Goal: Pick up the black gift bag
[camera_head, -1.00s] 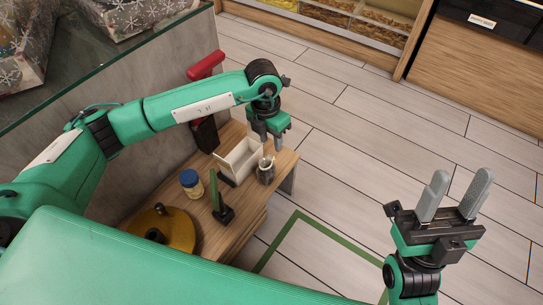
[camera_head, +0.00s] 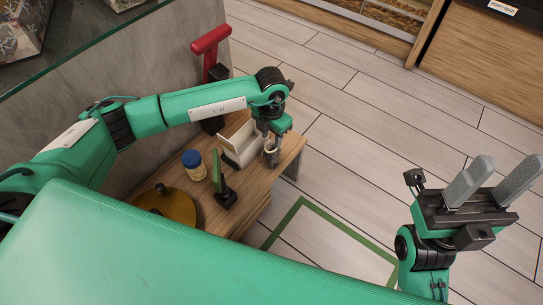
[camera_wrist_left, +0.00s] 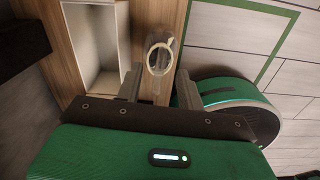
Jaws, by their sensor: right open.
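I cannot make out a black gift bag in either view. My left gripper (camera_head: 269,142) points down at the front right of the small wooden table, right over a clear glass jar (camera_head: 271,157). In the left wrist view its two fingers stand apart, with the glass jar (camera_wrist_left: 160,55) in line with the gap between them. My right gripper (camera_head: 499,175) is open and empty, fingers pointing up, over the floor at the right.
The wooden table (camera_head: 243,210) also holds a white open box (camera_head: 236,143), a blue-lidded jar (camera_head: 194,165), a green-and-black tool (camera_head: 224,185) and a round yellow-brown object (camera_head: 178,205). A red-topped black item (camera_head: 211,42) stands behind my left arm. Snowflake-patterned bags (camera_head: 22,28) stand upper left. Floor at right is clear.

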